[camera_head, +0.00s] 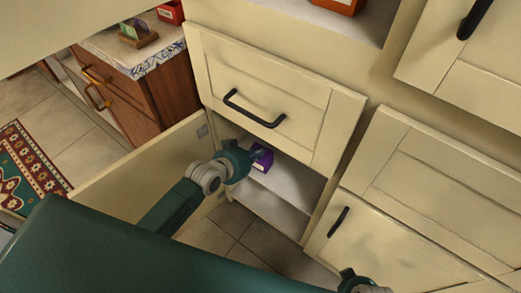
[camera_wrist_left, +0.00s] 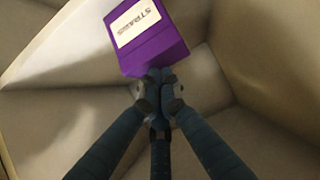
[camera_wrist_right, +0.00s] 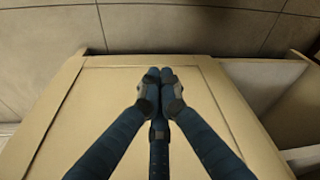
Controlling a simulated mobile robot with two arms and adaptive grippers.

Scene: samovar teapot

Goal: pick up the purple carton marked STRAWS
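The purple carton (camera_head: 264,161) sits on the shelf inside the open lower cabinet. In the left wrist view the carton (camera_wrist_left: 160,53) shows its white STRAWS label, just past my fingertips. My left gripper (camera_wrist_left: 159,77) has its fingertips together, with nothing between them. In the head view my left gripper (camera_head: 252,157) is inside the cabinet mouth, right beside the carton and partly over it. Whether it touches the carton I cannot tell. My right gripper (camera_wrist_right: 160,76) is shut and empty, in front of a cream cabinet panel.
The cabinet door (camera_head: 135,172) stands open on the left of my left arm. A drawer front with a black handle (camera_head: 254,110) is above the opening. The tiled floor (camera_head: 215,236) below is clear.

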